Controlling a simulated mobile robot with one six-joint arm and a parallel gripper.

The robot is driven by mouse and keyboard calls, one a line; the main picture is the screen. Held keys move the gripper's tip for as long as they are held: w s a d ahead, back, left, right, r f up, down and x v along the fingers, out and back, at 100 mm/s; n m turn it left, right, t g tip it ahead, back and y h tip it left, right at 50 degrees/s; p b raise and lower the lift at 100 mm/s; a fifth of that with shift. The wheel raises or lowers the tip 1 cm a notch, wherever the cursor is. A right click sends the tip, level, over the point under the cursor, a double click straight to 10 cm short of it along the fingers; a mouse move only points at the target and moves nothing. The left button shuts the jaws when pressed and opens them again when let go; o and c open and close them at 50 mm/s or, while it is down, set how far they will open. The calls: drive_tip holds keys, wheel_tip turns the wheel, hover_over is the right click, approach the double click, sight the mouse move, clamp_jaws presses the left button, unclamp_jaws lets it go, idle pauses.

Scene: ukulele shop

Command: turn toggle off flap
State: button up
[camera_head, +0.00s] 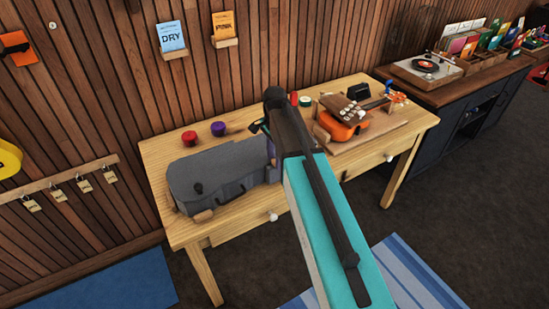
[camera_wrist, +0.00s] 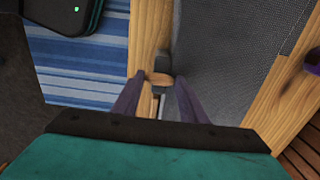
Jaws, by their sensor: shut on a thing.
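A grey, ukulele-shaped case (camera_head: 225,172) lies on the wooden table, with a small dark knob on its top. In the wrist view the case (camera_wrist: 225,45) fills the upper right. A small wooden toggle (camera_wrist: 160,78) sits at its edge, by a dark flap (camera_wrist: 162,59). My gripper (camera_wrist: 160,80) has its two purple fingers on either side of the toggle and is shut on it. In the head view my gripper is mostly hidden behind my arm, at the case's right end. A wooden piece (camera_head: 203,215) shows at the case's front left edge.
The table (camera_head: 160,152) also carries a red disc (camera_head: 189,138), a purple disc (camera_head: 218,128) and an orange ukulele (camera_head: 343,130) at the right. A drawer knob (camera_head: 272,216) sticks out in front. A dark counter with a record player (camera_head: 426,66) stands at the back right.

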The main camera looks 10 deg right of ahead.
drive_tip(key=shift+m, duration=0.4)
drive_tip(key=m, duration=0.8)
drive_tip(key=shift+m+b, duration=0.3)
drive_tip(key=m, duration=0.8)
drive_tip(key=shift+s+m, duration=0.1)
drive_tip(key=shift+m, duration=0.2)
drive_tip(key=o, duration=1)
drive_tip(key=shift+o, duration=0.2)
drive_tip(key=shift+r, duration=0.15)
